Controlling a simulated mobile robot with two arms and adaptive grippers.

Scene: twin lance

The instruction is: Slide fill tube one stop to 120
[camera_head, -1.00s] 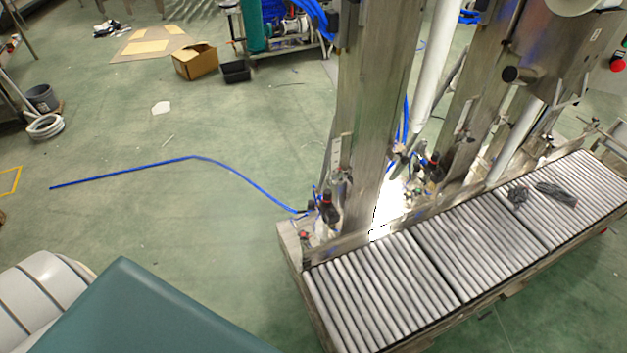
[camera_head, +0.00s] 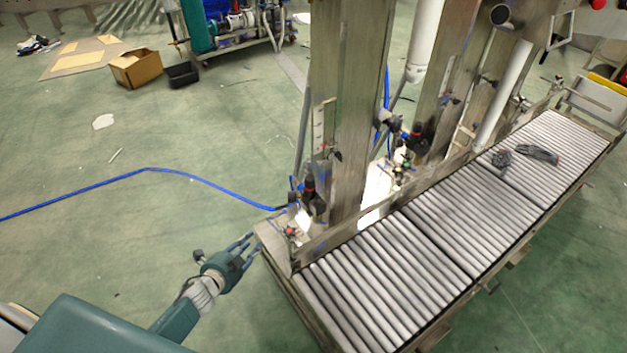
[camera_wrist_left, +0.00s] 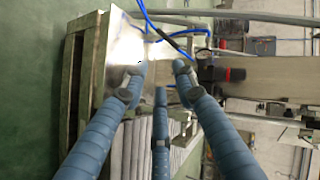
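Two white fill tubes hang over the conveyor in the head view, the nearer one (camera_head: 425,42) beside a metal post (camera_head: 347,110) and the farther one (camera_head: 502,95) to its right. A narrow pale strip (camera_head: 318,128) is on the left side of the nearest post; its marks are too small to read. I cannot tell which part is the tube one stop. My left gripper (camera_head: 250,246) is at the conveyor's left end, low and away from the tubes. In the left wrist view its blue fingers (camera_wrist_left: 160,82) are spread with nothing between them.
The roller conveyor (camera_head: 440,237) runs to the upper right, with dark items (camera_head: 527,153) on it. Black-and-red fittings (camera_head: 313,195) stand by the post's foot. A blue hose (camera_head: 150,170) lies on the open floor at left, with a cardboard box (camera_head: 136,67) behind.

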